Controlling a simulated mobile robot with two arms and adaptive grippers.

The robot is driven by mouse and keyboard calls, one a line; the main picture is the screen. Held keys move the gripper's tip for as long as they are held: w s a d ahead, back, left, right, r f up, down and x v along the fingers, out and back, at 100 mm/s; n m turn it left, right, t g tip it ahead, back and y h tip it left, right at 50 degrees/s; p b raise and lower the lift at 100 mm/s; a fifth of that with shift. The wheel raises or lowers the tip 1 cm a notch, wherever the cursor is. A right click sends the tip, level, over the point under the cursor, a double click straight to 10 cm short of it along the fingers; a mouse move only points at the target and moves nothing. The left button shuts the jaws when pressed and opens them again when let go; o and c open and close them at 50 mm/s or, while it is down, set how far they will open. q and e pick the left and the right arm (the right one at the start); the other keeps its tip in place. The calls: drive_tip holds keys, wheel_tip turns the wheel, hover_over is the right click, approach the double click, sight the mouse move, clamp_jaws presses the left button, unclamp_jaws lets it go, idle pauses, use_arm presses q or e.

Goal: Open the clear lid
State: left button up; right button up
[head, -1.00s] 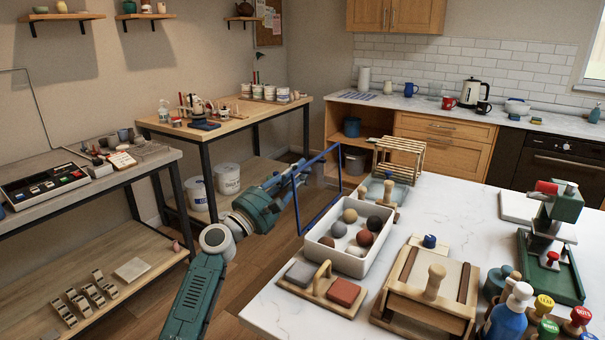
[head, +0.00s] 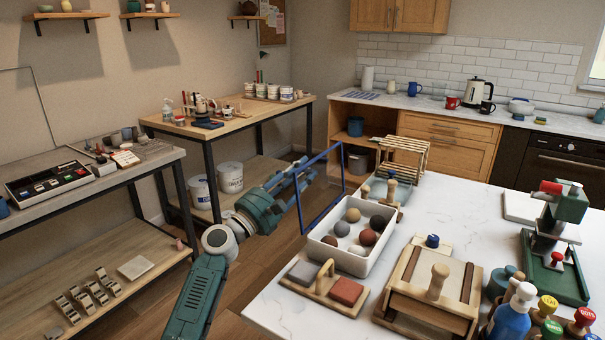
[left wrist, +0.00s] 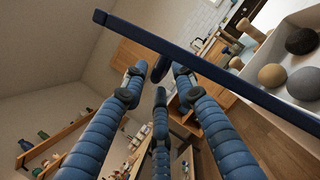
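The clear lid (head: 298,205) is a see-through panel in a thin blue frame. It stands steeply up along the left side of the white box (head: 337,258), whose top is uncovered and shows several clay balls (head: 353,215). In the left wrist view the blue frame bar (left wrist: 215,65) crosses the picture, with a small tab near the fingertips. My left gripper (head: 308,172) is beside the lid's upper part, fingers spread with nothing held between them. Its fingertips (left wrist: 158,76) are close to the bar; I cannot tell if they touch. My right gripper is not in view.
The box stands on a white marble counter (head: 275,305). Near it are a wooden holder with two blocks (head: 325,285), a wooden press (head: 433,295) and a slatted rack (head: 403,150). A workbench (head: 235,115) stands behind my left arm. Open floor lies left of the counter.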

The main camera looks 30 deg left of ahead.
use_arm(q)
drive_tip(key=v, duration=1.1)
drive_tip(key=shift+s+f, duration=0.25)
drive_tip(key=shift+f, duration=0.1)
